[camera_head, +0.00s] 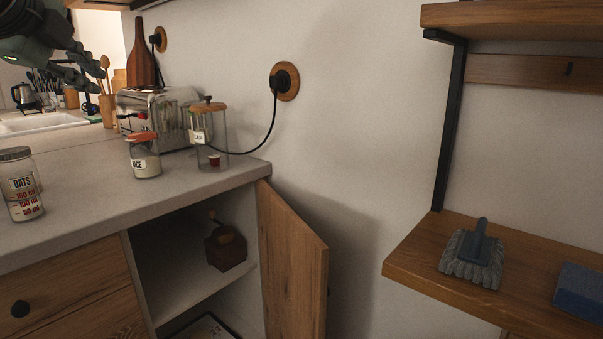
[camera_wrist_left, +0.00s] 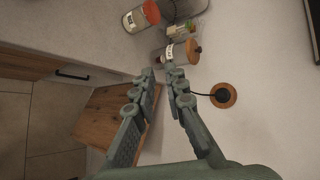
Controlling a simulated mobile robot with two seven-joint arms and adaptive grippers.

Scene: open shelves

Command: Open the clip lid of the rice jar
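The rice jar (camera_head: 146,166) is a small glass jar with white contents, a label partly reading "RICE" and an orange-red lid. It stands on the counter in front of the toaster. In the left wrist view the jar (camera_wrist_left: 134,21) is at the top, its red lid (camera_wrist_left: 151,12) towards the right. I cannot tell the state of its clip. My left gripper (camera_head: 84,70) is at the upper left of the head view, apart from the jar. In the left wrist view its fingers (camera_wrist_left: 160,75) are apart with nothing between them. My right gripper is not in view.
A wooden-lidded glass jar (camera_head: 212,130) stands right of the rice jar, near the counter's end. A toaster (camera_head: 165,112) is behind, an oats jar (camera_head: 22,190) at left. A cabinet door (camera_head: 290,265) stands open below. The counter (camera_head: 90,185) between the jars is clear.

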